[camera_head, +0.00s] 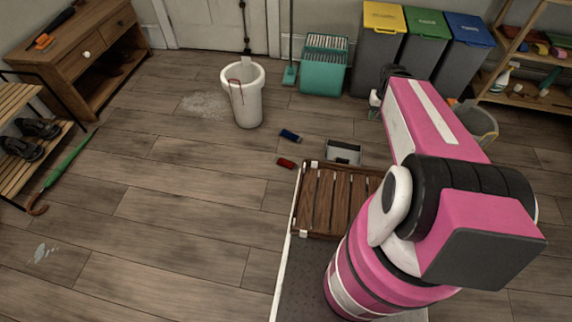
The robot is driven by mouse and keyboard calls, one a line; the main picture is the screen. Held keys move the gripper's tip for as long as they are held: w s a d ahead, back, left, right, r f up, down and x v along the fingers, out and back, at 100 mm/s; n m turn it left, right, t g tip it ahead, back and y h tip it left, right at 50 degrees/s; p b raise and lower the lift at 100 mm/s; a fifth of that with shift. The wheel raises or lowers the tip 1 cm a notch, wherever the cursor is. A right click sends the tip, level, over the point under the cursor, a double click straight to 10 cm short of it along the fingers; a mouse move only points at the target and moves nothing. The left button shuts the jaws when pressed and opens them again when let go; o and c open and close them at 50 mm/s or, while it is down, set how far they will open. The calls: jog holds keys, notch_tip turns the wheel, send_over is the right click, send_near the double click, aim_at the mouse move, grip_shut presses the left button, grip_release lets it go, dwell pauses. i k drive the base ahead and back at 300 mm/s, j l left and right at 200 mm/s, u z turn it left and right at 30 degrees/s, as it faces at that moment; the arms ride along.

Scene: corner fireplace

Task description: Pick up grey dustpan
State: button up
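A small grey open-topped piece (343,152), which looks like the grey dustpan, lies on the wooden floor just beyond the far edge of the slatted wooden platform. My arm rises at the right and reaches toward the back. Nothing is seen touching the dustpan.
A slatted wooden platform (330,200) lies in front. A white bucket (246,100), teal bin (323,72) and yellow-lidded bin (380,40) stand behind. The left-middle floor is mostly clear.

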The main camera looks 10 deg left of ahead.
aim_at(345, 153)
jog(key=j+z, duration=0.2)
jog(key=j, duration=0.25)
jog(key=k+j+z, duration=0.2)
jog(key=j, duration=0.2)
jog(key=k+j+z, duration=0.2)
jog(key=j, duration=0.25)
jog(key=i, duration=0.1)
